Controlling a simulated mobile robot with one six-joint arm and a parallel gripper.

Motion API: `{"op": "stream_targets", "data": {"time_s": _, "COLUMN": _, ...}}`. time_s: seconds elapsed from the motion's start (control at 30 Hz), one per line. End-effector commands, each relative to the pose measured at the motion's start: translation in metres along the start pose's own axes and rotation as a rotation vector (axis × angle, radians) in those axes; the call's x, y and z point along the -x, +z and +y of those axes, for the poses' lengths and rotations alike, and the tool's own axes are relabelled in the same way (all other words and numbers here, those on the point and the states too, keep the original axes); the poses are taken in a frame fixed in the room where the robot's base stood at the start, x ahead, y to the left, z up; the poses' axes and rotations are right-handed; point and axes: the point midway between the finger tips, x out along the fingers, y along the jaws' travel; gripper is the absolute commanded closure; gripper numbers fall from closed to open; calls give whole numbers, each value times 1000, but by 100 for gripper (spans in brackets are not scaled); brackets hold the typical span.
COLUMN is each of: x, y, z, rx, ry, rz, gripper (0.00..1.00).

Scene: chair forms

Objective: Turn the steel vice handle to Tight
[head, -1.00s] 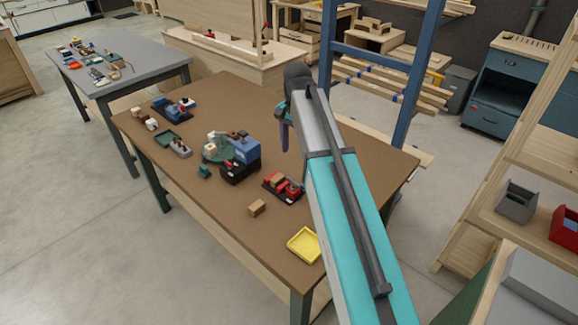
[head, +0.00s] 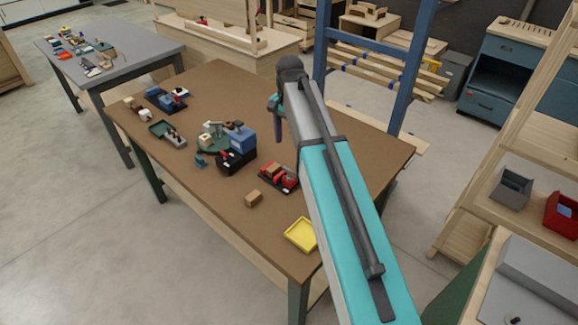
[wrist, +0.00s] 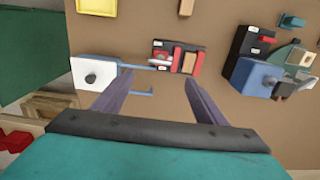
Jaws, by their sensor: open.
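A small red and black vice (head: 279,177) sits on the brown table, left of my arm. In the wrist view the vice (wrist: 178,58) has a wooden block between red parts, and small white labels too small to read. A thin grey bar (wrist: 160,62) shows at its left side; I cannot tell for sure that it is the handle. My gripper (head: 278,130) points down above the table, beyond the vice in the head view. Its two purple fingers are apart and empty in the wrist view (wrist: 158,80), with the vice showing just past their tips.
A blue and black device (head: 238,148) stands left of the vice. A loose wooden block (head: 253,198) and a yellow tray (head: 300,234) lie nearer the table's front edge. The wrist view shows a white box with a dark knob (wrist: 92,78) beside the left finger.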

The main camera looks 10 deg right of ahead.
Motion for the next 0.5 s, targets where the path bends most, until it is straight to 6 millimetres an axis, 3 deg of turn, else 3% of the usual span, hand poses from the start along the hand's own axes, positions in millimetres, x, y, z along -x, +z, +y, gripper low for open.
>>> {"op": "stream_targets", "data": {"time_s": 0.5, "x": -51, "y": 0, "z": 1, "rx": -2, "ry": 1, "rz": -1, "gripper": 34}}
